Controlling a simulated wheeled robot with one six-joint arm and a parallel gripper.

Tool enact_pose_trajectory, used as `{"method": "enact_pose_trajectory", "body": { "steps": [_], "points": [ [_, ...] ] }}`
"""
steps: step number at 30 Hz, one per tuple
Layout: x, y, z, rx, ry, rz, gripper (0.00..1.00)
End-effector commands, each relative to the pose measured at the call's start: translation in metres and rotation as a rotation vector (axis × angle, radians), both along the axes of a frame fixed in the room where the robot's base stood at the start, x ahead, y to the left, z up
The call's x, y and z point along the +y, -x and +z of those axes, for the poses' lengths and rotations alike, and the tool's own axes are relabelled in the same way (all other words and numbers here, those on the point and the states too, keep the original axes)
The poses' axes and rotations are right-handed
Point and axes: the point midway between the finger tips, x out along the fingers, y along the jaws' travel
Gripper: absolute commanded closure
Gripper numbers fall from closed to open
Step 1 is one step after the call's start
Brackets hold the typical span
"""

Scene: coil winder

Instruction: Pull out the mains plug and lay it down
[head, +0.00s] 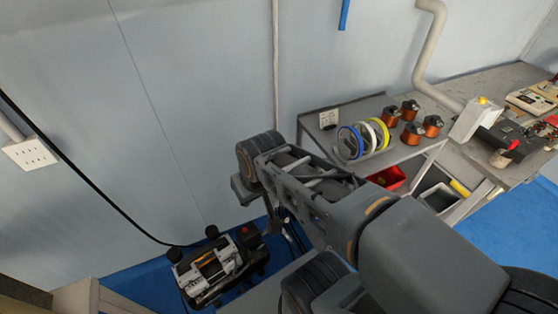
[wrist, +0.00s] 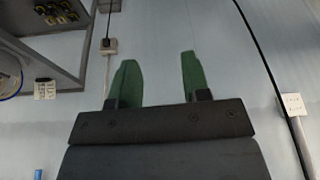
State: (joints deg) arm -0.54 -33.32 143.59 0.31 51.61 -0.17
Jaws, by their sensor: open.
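In the wrist view, a small pale wall socket (wrist: 109,46) sits on a thin vertical conduit. A small dark piece on it looks like the mains plug (wrist: 105,43), with a thin cord running toward the picture's top. It is too small to see how it is seated. My gripper (wrist: 156,74) has two green fingers, spread apart with nothing between them. The socket shows just beyond and left of the left finger, apart from it. In the head view my arm hides the gripper fingers, and the plug cannot be seen there.
A second, multi-outlet wall box (head: 29,152) is at the left. A black cable (head: 85,186) runs down the wall to a machine (head: 210,266) on the blue floor. A bench (head: 360,108) with spools and copper coils stands right of my wrist.

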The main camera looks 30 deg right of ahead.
Motion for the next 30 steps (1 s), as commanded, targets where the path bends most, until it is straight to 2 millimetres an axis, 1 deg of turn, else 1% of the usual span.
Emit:
{"method": "enact_pose_trajectory", "body": {
  "steps": [1,3,5,8,9,10,11,12,14,15,17,18,20,21,23,24,25,27,30],
  "points": [
    [0.0,0.0,-0.001,0.0,0.001,-0.001,0.52],
    [-0.002,-0.004,-0.006,-0.009,0.005,-0.008,0.45],
    [-0.007,-0.012,-0.015,-0.029,0.011,-0.023,0.39],
    [-0.021,-0.038,-0.04,-0.096,0.037,-0.061,0.3],
    [-0.03,-0.053,-0.053,-0.135,0.05,-0.084,0.28],
    [-0.038,-0.065,-0.063,-0.169,0.063,-0.102,0.28],
    [-0.047,-0.078,-0.075,-0.206,0.076,-0.119,0.28],
    [-0.06,-0.096,-0.091,-0.259,0.093,-0.143,0.28],
    [-0.083,-0.125,-0.116,-0.345,0.12,-0.178,0.28],
    [-0.098,-0.143,-0.133,-0.404,0.137,-0.194,0.28],
    [-0.121,-0.168,-0.157,-0.493,0.158,-0.214,0.28],
    [-0.137,-0.184,-0.174,-0.551,0.17,-0.224,0.28],
    [-0.16,-0.206,-0.199,-0.638,0.183,-0.232,0.28],
    [-0.175,-0.219,-0.216,-0.693,0.189,-0.235,0.28],
    [-0.196,-0.235,-0.241,-0.774,0.193,-0.232,0.28],
    [-0.21,-0.244,-0.258,-0.825,0.193,-0.23,0.28],
    [-0.219,-0.25,-0.271,-0.862,0.192,-0.225,0.28],
    [-0.239,-0.261,-0.298,-0.943,0.183,-0.214,0.28],
    [-0.263,-0.271,-0.334,-1.041,0.163,-0.193,0.28]
  ]
}}
